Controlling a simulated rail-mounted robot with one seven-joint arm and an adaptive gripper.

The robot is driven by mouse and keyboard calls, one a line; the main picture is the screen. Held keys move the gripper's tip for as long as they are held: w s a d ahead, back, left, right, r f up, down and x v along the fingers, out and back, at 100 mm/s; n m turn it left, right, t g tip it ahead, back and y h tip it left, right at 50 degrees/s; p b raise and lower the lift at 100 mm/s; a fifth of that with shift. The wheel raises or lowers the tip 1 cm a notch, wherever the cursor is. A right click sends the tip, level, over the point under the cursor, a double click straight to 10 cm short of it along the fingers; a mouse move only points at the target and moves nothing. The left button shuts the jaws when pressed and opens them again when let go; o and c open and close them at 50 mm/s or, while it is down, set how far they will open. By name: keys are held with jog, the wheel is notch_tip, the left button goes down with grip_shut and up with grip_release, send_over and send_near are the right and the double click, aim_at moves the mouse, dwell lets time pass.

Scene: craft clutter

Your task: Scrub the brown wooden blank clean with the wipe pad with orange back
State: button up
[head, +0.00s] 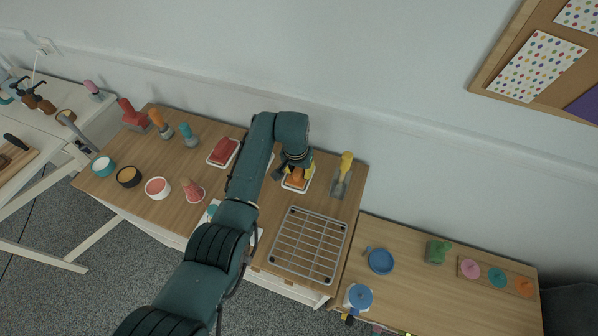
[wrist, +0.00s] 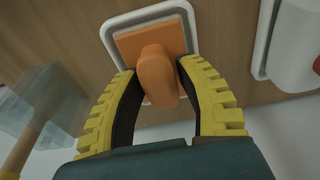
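The wipe pad with orange back (head: 296,181) lies in a white tray (head: 286,187) at the back of the middle table. In the wrist view its orange back (wrist: 128,44) and upright rounded grip (wrist: 157,76) show clearly. My gripper (head: 298,170) is over the pad, pointing down. I cannot make out the brown wooden blank for sure; my arm covers part of the table.
A red-backed pad (head: 223,150) in a tray is to the left, a yellow-handled scraper (head: 343,172) to the right. A wire rack (head: 308,243) lies in front. Bowls, including a teal one (head: 103,166), and several upright tools stand at the left. A lower table (head: 420,290) is at right.

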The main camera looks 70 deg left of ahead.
grip_shut()
jog(key=shift+r+p, duration=2.15)
jog(key=shift+r, duration=0.05)
